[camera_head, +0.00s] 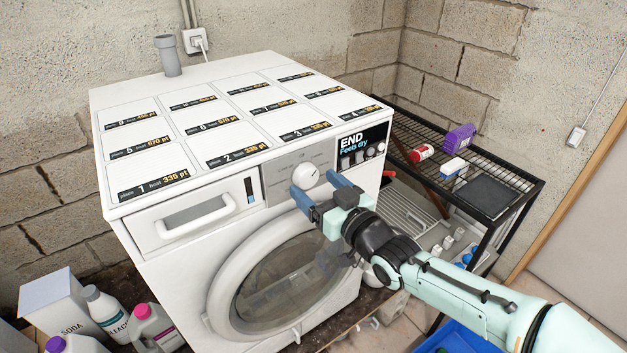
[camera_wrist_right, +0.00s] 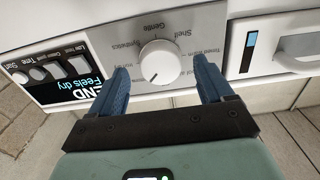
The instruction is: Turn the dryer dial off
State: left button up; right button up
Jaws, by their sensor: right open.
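The dryer (camera_head: 300,220) is a white front-loading machine with a round glass door (camera_head: 275,285). Its dial (camera_head: 305,176) is a white round knob on a grey panel, and it also shows in the right wrist view (camera_wrist_right: 159,62) with printed labels around it. My right gripper (camera_head: 314,192) is open in front of the dial; in the right wrist view its blue fingers (camera_wrist_right: 163,85) stand to either side of the knob, with gaps, and I cannot tell whether they touch it. The display (camera_head: 362,143) reads "END Feels dry". My left gripper is not in view.
A black wire rack (camera_head: 530,186) with a purple box (camera_head: 458,138) and other small items stands right of the dryer. Bottles and a white soda box (camera_head: 58,298) stand on the lower left. A drawer handle (camera_head: 194,216) juts from the dryer's front.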

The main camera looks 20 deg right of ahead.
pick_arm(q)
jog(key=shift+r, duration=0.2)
pick_arm(e)
jog(key=shift+x, duration=0.9)
jog(key=c, duration=1)
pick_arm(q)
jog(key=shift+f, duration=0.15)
pick_arm(e)
jog(key=n+b, duration=0.1)
jog(key=b, duration=0.1)
jog(key=n+b, duration=0.1)
jog(key=shift+f+n+b, duration=0.2)
jog(key=shift+n+b, duration=0.15)
jog(key=shift+n, duration=0.05)
jog(key=n+b, duration=0.2)
jog(key=n, duration=0.1)
jog(key=shift+d+b, duration=0.1)
jog(key=shift+b, duration=0.3)
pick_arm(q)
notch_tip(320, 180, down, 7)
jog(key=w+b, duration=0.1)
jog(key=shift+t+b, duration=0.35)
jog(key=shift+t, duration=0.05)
pick_arm(e)
jog(key=shift+r+n, duration=0.15)
jog(key=shift+n, duration=1.45)
